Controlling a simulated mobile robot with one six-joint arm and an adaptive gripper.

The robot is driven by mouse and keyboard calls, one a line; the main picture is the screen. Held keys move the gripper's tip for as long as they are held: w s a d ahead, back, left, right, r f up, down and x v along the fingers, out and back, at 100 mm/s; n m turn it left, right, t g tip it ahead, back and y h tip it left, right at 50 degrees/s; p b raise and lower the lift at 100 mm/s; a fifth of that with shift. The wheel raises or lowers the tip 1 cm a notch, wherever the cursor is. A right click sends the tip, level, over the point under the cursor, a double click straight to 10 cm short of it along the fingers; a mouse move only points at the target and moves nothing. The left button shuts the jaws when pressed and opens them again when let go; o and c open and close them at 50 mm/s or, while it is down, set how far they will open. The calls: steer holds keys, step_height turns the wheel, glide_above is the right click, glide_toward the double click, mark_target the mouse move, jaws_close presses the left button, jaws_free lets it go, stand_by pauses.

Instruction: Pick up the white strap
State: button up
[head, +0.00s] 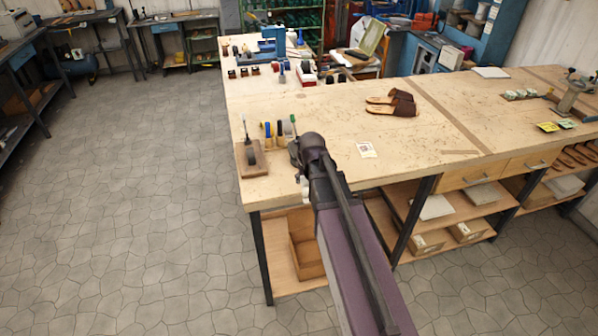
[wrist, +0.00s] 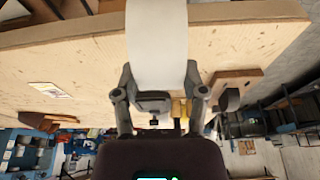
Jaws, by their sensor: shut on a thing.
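The white strap (wrist: 157,40) is a broad, pale band that runs from the top of the wrist view down between the fingers of my gripper (wrist: 158,85). One finger is on each side of it, and the gripper is shut on it. The strap's far end runs out of the picture. In the head view, my arm reaches over the front left part of the workbench (head: 330,110). There my own arm mostly hides the gripper. A small whitish bit shows beside the arm near the bench edge; I cannot tell if it is the strap.
A wooden block with a dark tool (head: 251,158) and several small upright tools (head: 278,130) stand left of my arm. A small card (head: 366,150) lies to its right. The bench middle is mostly clear, with open floor (head: 140,190) at left.

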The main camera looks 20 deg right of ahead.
steer(key=shift+s+d, duration=0.1)
steer(key=shift+s, duration=0.3)
stand_by(0.4)
steer(key=shift+f+b, duration=0.3)
steer(key=shift+r, duration=0.1)
steer(key=shift+n, duration=0.3)
steer(key=shift+s+a+r+p, duration=0.15)
steer(key=shift+a, duration=0.7)
steer(key=shift+s+a+r+p, duration=0.1)
steer(key=shift+a+r+p, duration=0.1)
steer(key=shift+a, duration=0.6)
steer(key=shift+s+a+r+p, duration=0.1)
steer(key=shift+s+a+p, duration=0.05)
steer(key=shift+a, duration=0.7)
steer(key=w, duration=0.5)
steer(key=w+f+b, duration=0.1)
steer(key=w, duration=0.8)
steer(key=shift+w+f, duration=0.2)
steer(key=shift+w, duration=0.15)
